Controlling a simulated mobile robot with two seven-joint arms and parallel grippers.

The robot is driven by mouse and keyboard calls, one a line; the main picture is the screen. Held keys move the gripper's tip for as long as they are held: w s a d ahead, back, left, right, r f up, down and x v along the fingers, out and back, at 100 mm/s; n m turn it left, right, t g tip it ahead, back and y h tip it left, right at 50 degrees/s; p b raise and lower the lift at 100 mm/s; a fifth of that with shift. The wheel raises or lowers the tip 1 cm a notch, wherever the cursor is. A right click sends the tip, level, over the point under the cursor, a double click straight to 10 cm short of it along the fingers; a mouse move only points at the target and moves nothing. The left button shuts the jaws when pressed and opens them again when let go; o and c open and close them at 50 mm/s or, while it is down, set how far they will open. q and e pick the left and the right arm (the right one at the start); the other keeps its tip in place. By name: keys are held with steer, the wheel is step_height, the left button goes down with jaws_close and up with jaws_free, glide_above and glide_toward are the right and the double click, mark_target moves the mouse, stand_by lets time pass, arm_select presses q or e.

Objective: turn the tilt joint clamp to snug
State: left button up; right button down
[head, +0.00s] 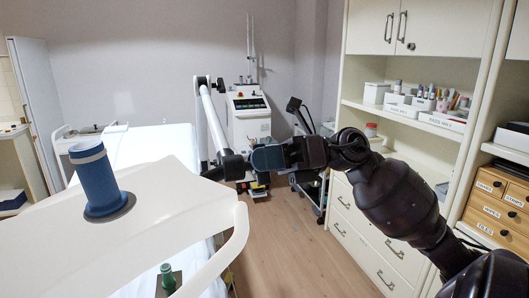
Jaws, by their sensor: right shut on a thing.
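My right arm comes in from the right, and its dark gripper (226,168) is at the lower end of a white jointed arm (213,122). The gripper is shut on a dark part at that end, which I take to be the tilt joint clamp. The gripper covers much of it and both are dark, so its outline and how far it is turned cannot be made out. The white arm rises to a black upper joint (203,83) beside a wheeled machine (249,117). My left gripper is not in view.
A white tray top (150,225) with a blue cylinder (97,178) fills the near left. A green bottle (168,278) stands below its edge. A white couch (145,145) lies behind. White cabinets (365,225) line the right. Wooden floor (310,255) is clear in the middle.

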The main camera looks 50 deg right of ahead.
steer(key=m+p, duration=0.3)
steer(key=m, duration=0.1)
steer(key=shift+w+m+p, duration=0.1)
steer(key=shift+m+p, duration=0.4)
steer(key=shift+m, duration=0.2)
steer(key=shift+f+m, duration=0.1)
steer(key=shift+m, duration=0.2)
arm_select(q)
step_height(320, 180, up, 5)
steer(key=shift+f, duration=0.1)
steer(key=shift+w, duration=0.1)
arm_select(e)
steer(key=c, duration=1)
jaws_free()
steer(key=shift+o, duration=0.2)
arm_select(q)
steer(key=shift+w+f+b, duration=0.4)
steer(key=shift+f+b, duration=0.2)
steer(key=shift+b, duration=0.3)
arm_select(e)
steer(key=v, duration=1.1)
